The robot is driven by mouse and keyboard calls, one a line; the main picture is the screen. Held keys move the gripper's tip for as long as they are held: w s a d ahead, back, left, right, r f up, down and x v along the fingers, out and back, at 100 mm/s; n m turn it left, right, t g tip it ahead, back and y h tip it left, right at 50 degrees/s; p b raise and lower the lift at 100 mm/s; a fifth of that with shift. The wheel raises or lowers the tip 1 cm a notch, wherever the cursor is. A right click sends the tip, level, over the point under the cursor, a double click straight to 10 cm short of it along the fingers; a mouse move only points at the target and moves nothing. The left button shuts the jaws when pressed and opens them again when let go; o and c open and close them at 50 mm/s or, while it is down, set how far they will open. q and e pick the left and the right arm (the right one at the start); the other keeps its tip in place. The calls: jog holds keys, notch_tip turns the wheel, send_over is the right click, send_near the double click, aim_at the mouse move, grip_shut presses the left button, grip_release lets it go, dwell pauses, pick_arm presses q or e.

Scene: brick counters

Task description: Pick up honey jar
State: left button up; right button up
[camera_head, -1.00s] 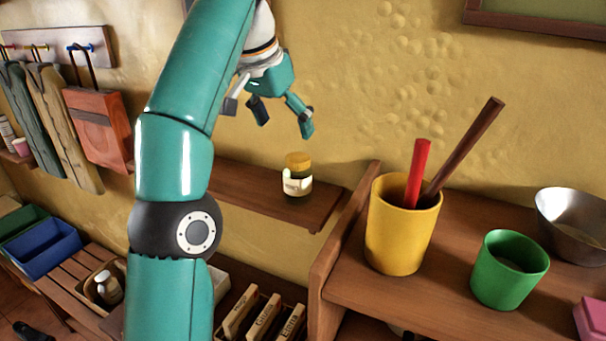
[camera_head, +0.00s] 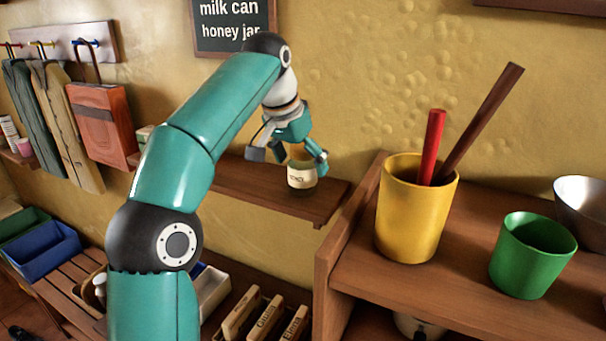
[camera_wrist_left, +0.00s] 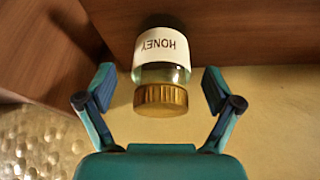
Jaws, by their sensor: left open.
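The honey jar (camera_head: 302,176) stands upright on the wall shelf, with a white label and a yellow lid partly hidden by my gripper. In the left wrist view the jar (camera_wrist_left: 163,60) shows its "HONEY" label and gold lid, upside down in the picture. My left gripper (camera_head: 300,160) is above the jar, pointing down with its fingers around the lid's height. The left wrist view shows the fingers (camera_wrist_left: 158,88) open, one on each side of the jar, with gaps between them and it. My right gripper is not in view.
The wooden wall shelf (camera_head: 250,183) is narrow. A taller counter (camera_head: 350,270) at the right holds a yellow cup (camera_head: 412,220) with two sticks and a green cup (camera_head: 530,262). A chalkboard (camera_head: 232,25) hangs above. A blue bin (camera_head: 42,250) sits lower left.

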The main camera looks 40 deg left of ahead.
aim_at(304, 174)
pick_arm(q)
jog(key=x, duration=0.4)
jog(key=shift+b, duration=0.35)
jog(key=c, duration=1.4)
